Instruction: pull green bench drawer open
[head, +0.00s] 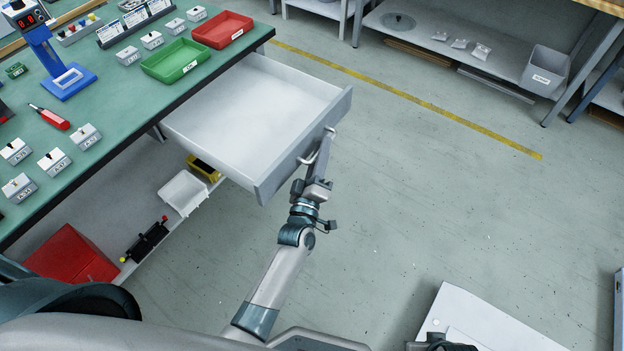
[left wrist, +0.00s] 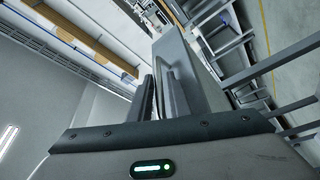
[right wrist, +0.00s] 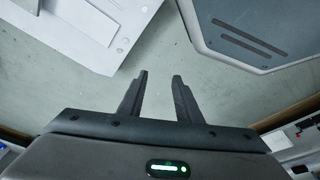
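The green-topped bench (head: 95,100) stands at the upper left in the head view. Its light grey drawer (head: 250,105) is pulled far out from under the top and looks empty. A bar handle (head: 304,160) is on the drawer's front panel. My left gripper (head: 321,150) is at this handle, its fingers close together around the bar. In the left wrist view the fingers (left wrist: 160,90) stand close together against the grey drawer front (left wrist: 187,65); the bar between them is mostly hidden. My right gripper (right wrist: 161,75) is open and empty above the floor.
Green (head: 175,60) and red (head: 222,29) trays, small labelled boxes and a red-handled tool (head: 50,117) are on the bench top. A red bin (head: 72,257) is on the lower shelf. A white panel (head: 485,322) lies at the lower right. Floor right of the drawer is clear.

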